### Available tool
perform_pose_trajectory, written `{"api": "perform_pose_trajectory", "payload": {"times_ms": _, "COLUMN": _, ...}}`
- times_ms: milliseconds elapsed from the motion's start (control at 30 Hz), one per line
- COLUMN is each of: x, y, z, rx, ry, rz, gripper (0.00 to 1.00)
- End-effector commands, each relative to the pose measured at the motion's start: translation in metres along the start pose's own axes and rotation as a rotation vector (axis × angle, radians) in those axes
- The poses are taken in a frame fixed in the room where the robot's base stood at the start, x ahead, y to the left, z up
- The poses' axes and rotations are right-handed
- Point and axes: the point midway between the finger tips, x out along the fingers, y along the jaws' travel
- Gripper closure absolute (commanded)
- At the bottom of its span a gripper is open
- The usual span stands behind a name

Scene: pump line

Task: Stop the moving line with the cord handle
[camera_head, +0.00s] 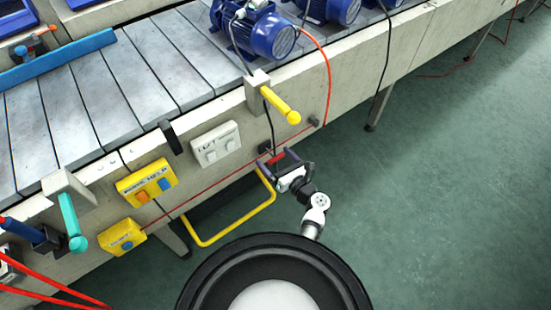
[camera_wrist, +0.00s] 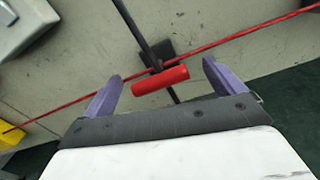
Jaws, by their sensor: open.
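The cord handle (camera_wrist: 160,80) is a short red cylinder hanging at a thin red cord (camera_wrist: 235,40) along the side of the line. In the head view the handle (camera_head: 276,159) is small and partly covered by my gripper. My gripper (camera_wrist: 161,69) is open, with purple fingers. In the wrist view the handle appears between the two fingertips, with a gap on each side. I cannot tell whether the fingers reach around it in depth. The head view shows my gripper (camera_head: 278,162) at the lower side of the line, close to the cord.
A yellow box (camera_head: 122,238) sits at the cord's left end. A yellow lever (camera_head: 281,106) juts out above my gripper, and a yellow rail (camera_head: 235,232) lies below. Blue motors (camera_head: 262,34) stand on the conveyor (camera_head: 120,90). The green floor at right is largely clear.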

Motion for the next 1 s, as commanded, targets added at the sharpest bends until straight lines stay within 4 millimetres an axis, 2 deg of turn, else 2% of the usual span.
{"api": "perform_pose_trajectory", "payload": {"times_ms": 167, "x": -0.029, "y": -0.001, "z": -0.001, "rx": 0.001, "ry": 0.001, "rz": -0.005, "gripper": 0.06}}
{"api": "perform_pose_trajectory", "payload": {"times_ms": 400, "x": -0.085, "y": 0.0, "z": -0.002, "rx": 0.0, "ry": 0.001, "rz": -0.004, "gripper": 0.06}}
{"api": "perform_pose_trajectory", "payload": {"times_ms": 600, "x": -0.119, "y": 0.0, "z": -0.001, "rx": 0.0, "ry": 0.001, "rz": -0.003, "gripper": 0.06}}
{"api": "perform_pose_trajectory", "payload": {"times_ms": 800, "x": -0.133, "y": 0.0, "z": 0.0, "rx": -0.001, "ry": 0.001, "rz": 0.0, "gripper": 0.06}}
{"api": "perform_pose_trajectory", "payload": {"times_ms": 1000, "x": -0.135, "y": 0.0, "z": 0.0, "rx": -0.001, "ry": 0.001, "rz": 0.0, "gripper": 0.06}}
